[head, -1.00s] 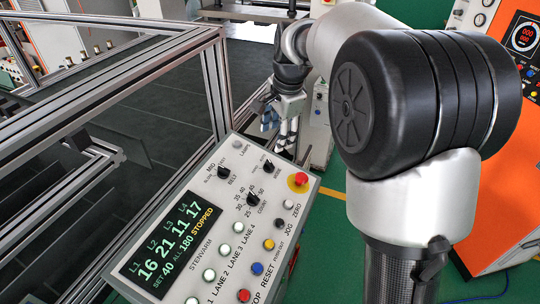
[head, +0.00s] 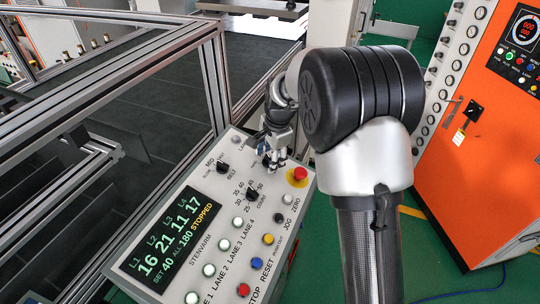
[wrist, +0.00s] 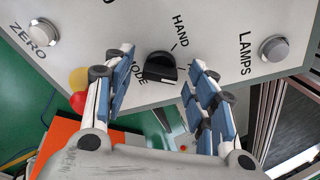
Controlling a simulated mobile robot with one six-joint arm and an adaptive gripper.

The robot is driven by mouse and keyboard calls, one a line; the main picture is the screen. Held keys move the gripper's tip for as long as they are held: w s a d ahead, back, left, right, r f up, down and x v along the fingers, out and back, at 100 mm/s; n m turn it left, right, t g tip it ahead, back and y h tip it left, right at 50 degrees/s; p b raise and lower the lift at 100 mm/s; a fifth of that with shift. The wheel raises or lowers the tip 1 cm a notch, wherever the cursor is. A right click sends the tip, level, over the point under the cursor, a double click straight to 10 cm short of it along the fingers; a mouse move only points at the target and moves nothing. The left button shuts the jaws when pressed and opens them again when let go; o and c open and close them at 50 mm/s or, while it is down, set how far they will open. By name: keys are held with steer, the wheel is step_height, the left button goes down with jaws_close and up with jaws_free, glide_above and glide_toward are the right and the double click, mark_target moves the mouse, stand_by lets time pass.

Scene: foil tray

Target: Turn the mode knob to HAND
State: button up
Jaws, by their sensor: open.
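The mode knob (wrist: 160,68) is a black knob on the light grey panel, centred in the wrist view. The word HAND stands above and slightly right of it, with a thin tick mark between; the MODE label is partly behind the left finger. Which way the knob points is hard to tell. My gripper (wrist: 163,73) is open, its blue-padded fingers on either side of the knob with gaps visible; contact cannot be seen. In the head view my gripper (head: 272,158) is over the panel's upper right part and hides the mode knob.
The panel carries a count knob (head: 252,194), a belt knob (head: 222,168), a red emergency button (head: 299,174) and several coloured buttons near my gripper. The lamps button (wrist: 274,48) and zero button (wrist: 42,32) flank the knob. A metal frame (head: 218,80) stands left.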

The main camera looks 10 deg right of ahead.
steer(key=c, duration=1)
steer(key=shift+c, duration=0.2)
